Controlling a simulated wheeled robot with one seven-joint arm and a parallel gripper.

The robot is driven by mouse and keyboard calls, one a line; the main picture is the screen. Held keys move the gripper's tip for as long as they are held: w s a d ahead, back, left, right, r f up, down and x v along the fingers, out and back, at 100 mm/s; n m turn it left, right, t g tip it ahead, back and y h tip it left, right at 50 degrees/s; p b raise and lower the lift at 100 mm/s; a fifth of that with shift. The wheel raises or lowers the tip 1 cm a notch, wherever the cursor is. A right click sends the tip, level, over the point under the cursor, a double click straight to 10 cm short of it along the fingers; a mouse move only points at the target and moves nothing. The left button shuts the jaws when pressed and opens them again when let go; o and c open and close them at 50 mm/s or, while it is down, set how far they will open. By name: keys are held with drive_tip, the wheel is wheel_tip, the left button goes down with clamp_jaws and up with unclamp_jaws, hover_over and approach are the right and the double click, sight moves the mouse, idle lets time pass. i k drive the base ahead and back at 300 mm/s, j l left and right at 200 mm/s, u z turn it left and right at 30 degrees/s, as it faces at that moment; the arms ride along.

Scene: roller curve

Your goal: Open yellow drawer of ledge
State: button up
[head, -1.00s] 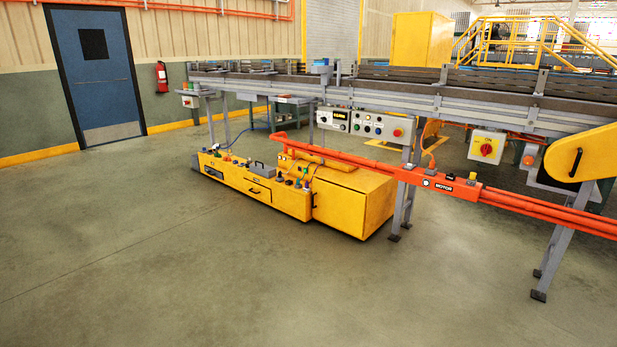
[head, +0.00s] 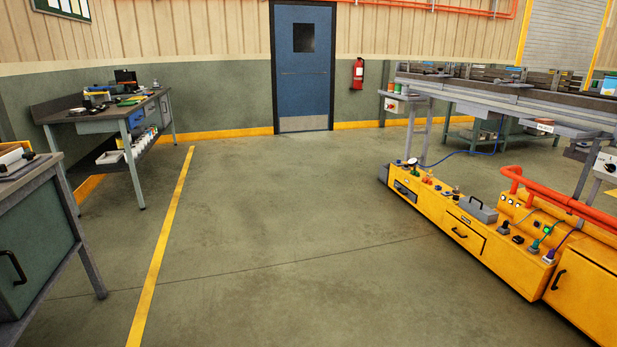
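A long, low yellow ledge (head: 420,207) stands on the floor at the right in the head view, beneath the conveyor. Its front holds a yellow drawer (head: 464,233) with a dark handle (head: 459,232), and the drawer looks shut. A larger yellow door front (head: 583,297) with a dark handle sits at the nearer right end, cut by the picture's edge. Small knobs, plugs and a grey box with a handle (head: 478,209) are on top of the ledge. My gripper is not in view.
The grey conveyor (head: 500,95) runs above the ledge, with orange pipes (head: 565,200) in front. Workbenches stand at left (head: 85,122) and near left (head: 40,235). A blue door (head: 303,75) and a fire extinguisher (head: 358,73) are at the back. The middle floor (head: 290,230) is clear.

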sight(476, 242)
drive_tip(key=i+z, duration=0.1)
drive_tip(key=i, duration=0.4)
drive_tip(key=i+j+z, duration=0.1)
drive_tip(key=i, duration=0.4)
drive_tip(key=i+j+z, duration=0.1)
drive_tip(key=i, duration=0.4)
drive_tip(key=i+l+z, duration=0.15)
drive_tip(key=i, duration=0.4)
drive_tip(key=i+l+z, duration=0.2)
drive_tip(key=i, duration=0.35)
drive_tip(key=i+z, duration=0.15)
drive_tip(key=i, duration=0.4)
drive_tip(key=i+j+z, duration=0.15)
drive_tip(key=i, duration=0.4)
drive_tip(key=i+j+z, duration=0.15)
drive_tip(key=i, duration=0.4)
drive_tip(key=i+j+z, duration=0.2)
drive_tip(key=i, duration=0.35)
drive_tip(key=i+j+z, duration=0.15)
drive_tip(key=i, duration=0.4)
